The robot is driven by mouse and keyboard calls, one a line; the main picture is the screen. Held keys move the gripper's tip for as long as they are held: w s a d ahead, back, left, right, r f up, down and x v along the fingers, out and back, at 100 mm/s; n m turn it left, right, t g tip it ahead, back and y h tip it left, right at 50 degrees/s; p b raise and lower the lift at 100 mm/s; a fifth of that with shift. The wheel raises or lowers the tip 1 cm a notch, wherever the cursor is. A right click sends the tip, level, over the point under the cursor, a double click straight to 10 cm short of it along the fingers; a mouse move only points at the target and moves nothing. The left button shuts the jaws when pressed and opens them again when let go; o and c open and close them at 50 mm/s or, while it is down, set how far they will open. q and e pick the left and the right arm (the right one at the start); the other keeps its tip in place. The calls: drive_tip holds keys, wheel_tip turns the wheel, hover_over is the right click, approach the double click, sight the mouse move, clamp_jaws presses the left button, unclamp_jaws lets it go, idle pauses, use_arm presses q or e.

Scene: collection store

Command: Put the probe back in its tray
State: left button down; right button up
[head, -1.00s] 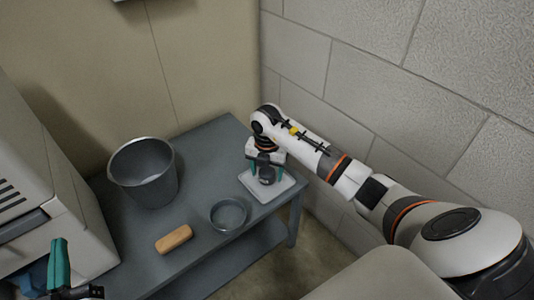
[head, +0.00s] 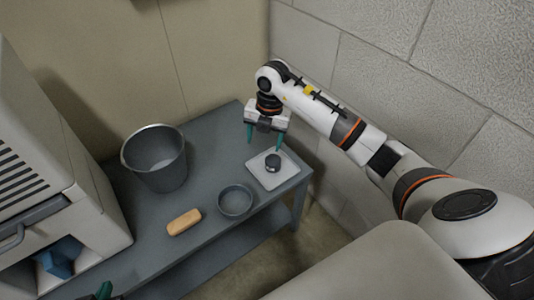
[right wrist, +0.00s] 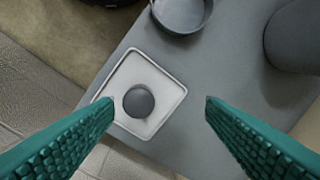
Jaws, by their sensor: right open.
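The probe, a dark grey rounded piece (head: 272,162), sits inside the square white tray (head: 288,175) at the table's right end. In the right wrist view the probe (right wrist: 139,101) rests within the rim of the tray (right wrist: 171,112), touching nothing else. My right gripper (head: 265,142) is open and empty, raised above and slightly behind the tray, apart from the probe. Its green fingers also show wide apart in the right wrist view (right wrist: 158,102). Only a green tip of my left gripper (head: 104,290) shows at the bottom left edge; its jaws are mostly hidden.
A round grey dish (head: 235,200) stands just left of the tray. A tan block (head: 184,222) lies nearer the front edge, and a grey bucket (head: 156,160) stands at the back. A beige machine (head: 75,215) borders the left; a block wall (head: 440,110) the right.

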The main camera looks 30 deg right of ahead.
drive_tip(key=s+a+n+t+y, duration=0.1)
drive_tip(key=s+a+n+y, duration=0.15)
drive_tip(key=a+y, duration=0.7)
drive_tip(key=s+a+r+t+y, duration=0.1)
drive_tip(key=a+r+y, duration=0.15)
drive_tip(key=a, duration=0.45)
drive_tip(key=s+a+r+t+y, duration=0.1)
drive_tip(key=a+r+t, duration=0.1)
drive_tip(key=a+r, duration=0.35)
wheel_tip(320, 180, up, 8)
drive_tip(key=d+m+t, duration=0.2)
drive_tip(key=m+t, duration=0.8)
drive_tip(key=t, duration=0.2)
drive_tip(key=s+d+f+m+t+h, duration=0.2)
drive_tip(key=d+f+m+h, duration=0.6)
drive_tip(key=m+h, duration=0.55)
drive_tip(key=s+f+m+g+y, duration=0.1)
drive_tip(key=s+f+m+g, duration=0.2)
drive_tip(key=s+f+g, duration=0.5)
drive_tip(key=shift+s+f, duration=0.7)
drive_tip(key=shift+s, duration=0.55)
